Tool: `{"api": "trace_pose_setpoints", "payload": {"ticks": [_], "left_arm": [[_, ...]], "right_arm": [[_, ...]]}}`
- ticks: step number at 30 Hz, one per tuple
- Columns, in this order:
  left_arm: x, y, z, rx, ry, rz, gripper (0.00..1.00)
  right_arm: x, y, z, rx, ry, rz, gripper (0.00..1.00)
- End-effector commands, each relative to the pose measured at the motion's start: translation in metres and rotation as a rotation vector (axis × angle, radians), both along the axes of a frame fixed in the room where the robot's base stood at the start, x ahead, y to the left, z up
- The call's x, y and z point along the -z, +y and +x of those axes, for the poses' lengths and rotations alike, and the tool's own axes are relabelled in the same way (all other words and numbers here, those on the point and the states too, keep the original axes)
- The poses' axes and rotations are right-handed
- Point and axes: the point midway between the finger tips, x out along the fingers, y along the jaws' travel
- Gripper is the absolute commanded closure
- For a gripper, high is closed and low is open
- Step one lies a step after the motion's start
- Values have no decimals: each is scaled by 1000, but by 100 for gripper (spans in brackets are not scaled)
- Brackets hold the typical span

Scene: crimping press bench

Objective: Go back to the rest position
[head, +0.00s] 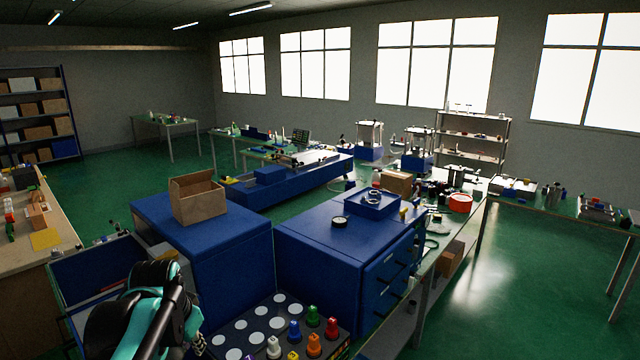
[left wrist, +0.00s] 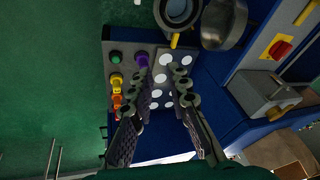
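My left arm reaches in at the lower left of the head view, with a black and teal gripper (head: 160,310) beside a dark board (head: 255,335). The board has white round spots and coloured pegs in white, yellow, orange, blue, green and red. In the left wrist view my left gripper (left wrist: 162,90) is open, its two fingers apart with nothing between them. The board (left wrist: 112,60) lies beyond the fingertips, with green, yellow, orange and purple pegs on it. My right gripper is in neither view.
Two blue cabinets (head: 205,245) stand ahead, one bearing an open cardboard box (head: 197,196). A blue tray (head: 371,205) sits on the right one. A wooden bench (head: 25,255) is at the left and a cluttered table (head: 440,240) at the right. Green floor (head: 540,270) is clear at the right.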

Motion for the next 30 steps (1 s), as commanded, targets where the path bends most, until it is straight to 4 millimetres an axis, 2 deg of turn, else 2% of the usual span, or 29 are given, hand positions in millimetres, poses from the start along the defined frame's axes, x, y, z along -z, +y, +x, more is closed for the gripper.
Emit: {"api": "trace_pose_setpoints", "payload": {"ticks": [1, 6, 9, 12, 15, 18, 30], "left_arm": [[17, -15, -21, -22, -30, -15, 83], [66, -55, -84, -122, -134, -87, 83], [99, -71, -115, -173, -188, -134, 83], [126, -83, -138, -213, -227, -176, 83], [145, -89, -152, -239, -253, -206, 83], [153, -92, -159, -252, -265, -221, 83], [154, -93, -160, -256, -268, -225, 83]], "right_arm": [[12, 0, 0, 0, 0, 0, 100], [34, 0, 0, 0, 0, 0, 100], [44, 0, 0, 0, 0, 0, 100], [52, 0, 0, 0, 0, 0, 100], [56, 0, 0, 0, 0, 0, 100], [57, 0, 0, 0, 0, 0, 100], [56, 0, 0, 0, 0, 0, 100]]}}
